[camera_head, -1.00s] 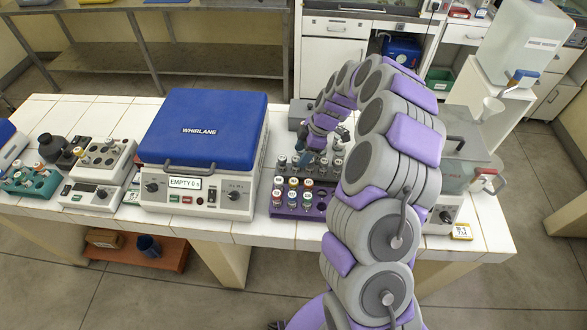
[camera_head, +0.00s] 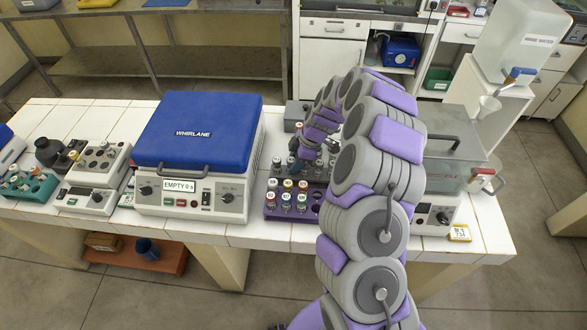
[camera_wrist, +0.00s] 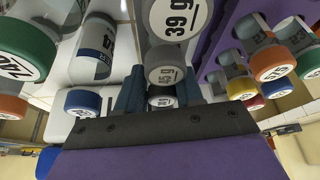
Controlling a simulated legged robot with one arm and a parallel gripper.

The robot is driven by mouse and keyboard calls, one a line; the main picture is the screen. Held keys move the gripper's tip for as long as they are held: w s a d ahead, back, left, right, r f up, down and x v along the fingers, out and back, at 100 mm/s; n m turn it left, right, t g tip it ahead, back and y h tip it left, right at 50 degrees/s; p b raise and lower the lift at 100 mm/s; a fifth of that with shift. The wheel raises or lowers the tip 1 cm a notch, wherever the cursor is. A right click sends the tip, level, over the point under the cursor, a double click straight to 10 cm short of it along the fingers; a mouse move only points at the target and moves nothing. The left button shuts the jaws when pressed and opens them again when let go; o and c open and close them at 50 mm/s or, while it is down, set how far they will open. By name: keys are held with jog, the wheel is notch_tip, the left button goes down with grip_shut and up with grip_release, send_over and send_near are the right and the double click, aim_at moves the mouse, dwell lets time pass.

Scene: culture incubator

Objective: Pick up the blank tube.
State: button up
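Grey-capped tubes marked in grams stand in the rear rows of the rack in the head view; none is clearly readable as blank. In the wrist view a grey-capped tube marked 39 g (camera_wrist: 180,18) and one that seems to read 45 g (camera_wrist: 165,75) lie straight ahead. My gripper (camera_wrist: 161,88) has its two dark blue fingers apart, on either side of another grey-capped tube (camera_wrist: 162,101). Contact with the fingers cannot be made out. In the head view my gripper (camera_head: 296,158) is low at the left rear of the rack, partly hidden by my arm.
The purple rack (camera_head: 271,211) holds several colour-capped tubes in front. A blue-lidded Whirlane centrifuge (camera_head: 196,133), lid shut, display reading EMPTY, stands close to its left. A lidded bath (camera_head: 455,150) stands at right behind my arm. Colour-capped tubes crowd both sides of the wrist view.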

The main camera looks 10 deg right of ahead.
jog(key=shift+a, duration=0.1)
jog(key=shift+c, duration=0.7)
jog(key=shift+a, duration=0.65)
jog(key=c, duration=0.3)
jog(key=shift+d, duration=0.15)
